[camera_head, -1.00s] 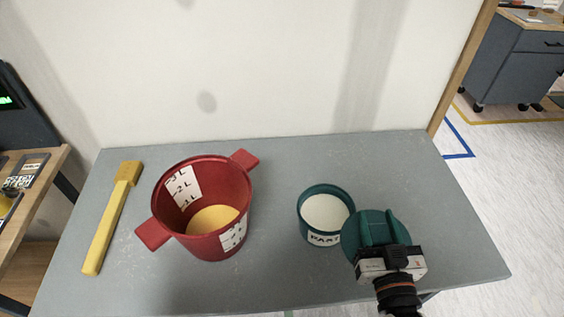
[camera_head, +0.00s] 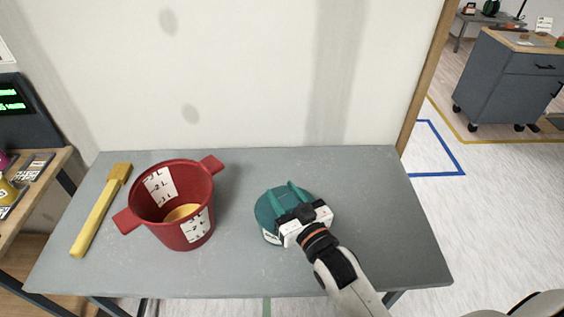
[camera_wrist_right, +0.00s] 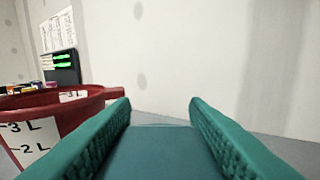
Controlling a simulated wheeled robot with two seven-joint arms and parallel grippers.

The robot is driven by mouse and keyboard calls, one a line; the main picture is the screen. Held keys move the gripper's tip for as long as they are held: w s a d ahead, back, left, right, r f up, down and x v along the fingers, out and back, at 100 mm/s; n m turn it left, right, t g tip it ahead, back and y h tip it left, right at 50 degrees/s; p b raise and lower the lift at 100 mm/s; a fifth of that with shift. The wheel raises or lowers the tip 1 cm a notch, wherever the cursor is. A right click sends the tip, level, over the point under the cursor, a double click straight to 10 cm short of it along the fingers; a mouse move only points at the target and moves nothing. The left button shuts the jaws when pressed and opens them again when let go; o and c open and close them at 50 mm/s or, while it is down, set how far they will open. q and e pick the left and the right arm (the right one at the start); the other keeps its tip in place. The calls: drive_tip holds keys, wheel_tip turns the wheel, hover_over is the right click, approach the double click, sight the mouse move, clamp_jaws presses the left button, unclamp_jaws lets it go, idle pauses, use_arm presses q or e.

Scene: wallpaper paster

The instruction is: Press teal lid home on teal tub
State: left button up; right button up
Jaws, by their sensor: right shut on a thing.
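The teal tub (camera_head: 269,239) stands on the grey table, right of the red bucket. Only a sliver of its side and white label shows below the lid. The round teal lid (camera_head: 266,211) sits over the tub's mouth and hides its contents. I cannot tell whether it is fully seated or slightly raised. My right gripper (camera_head: 284,193), with teal fingers, is shut on the lid from above. In the right wrist view both fingers flank a teal surface of the lid (camera_wrist_right: 155,153). My left gripper is not in view.
A red bucket (camera_head: 183,232) with measuring labels and yellowish contents stands left of the tub. A yellow-handled brush (camera_head: 98,215) lies at the table's left. The grey table (camera_head: 380,210) is clear on the right, with a pale wall behind.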

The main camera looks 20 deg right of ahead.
sight(276, 189)
drive_tip(key=shift+n+y, duration=0.4)
drive_tip(key=shift+y, duration=0.1)
drive_tip(key=w, duration=0.1)
drive_tip(key=w+r, duration=0.1)
drive_tip(key=w, duration=0.1)
drive_tip(key=w+r+p, duration=0.1)
drive_tip(key=shift+w+a, duration=0.3)
drive_tip(key=shift+a, duration=0.05)
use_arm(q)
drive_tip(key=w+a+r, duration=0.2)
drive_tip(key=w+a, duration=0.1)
use_arm(e)
drive_tip(key=shift+w+d+f+b, duration=0.15)
drive_tip(key=shift+f+b, duration=0.65)
drive_tip(key=shift+f, duration=0.6)
drive_tip(key=shift+w+d+f+b, duration=0.15)
drive_tip(key=shift+f+b, duration=0.6)
drive_tip(key=shift+f, duration=0.6)
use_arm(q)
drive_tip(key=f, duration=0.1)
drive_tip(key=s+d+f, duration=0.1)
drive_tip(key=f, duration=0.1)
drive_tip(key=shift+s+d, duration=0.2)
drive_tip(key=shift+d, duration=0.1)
use_arm(e)
drive_tip(key=shift+a, duration=0.1)
use_arm(q)
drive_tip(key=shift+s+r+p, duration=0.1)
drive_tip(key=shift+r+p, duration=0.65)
drive_tip(key=shift+p, duration=0.05)
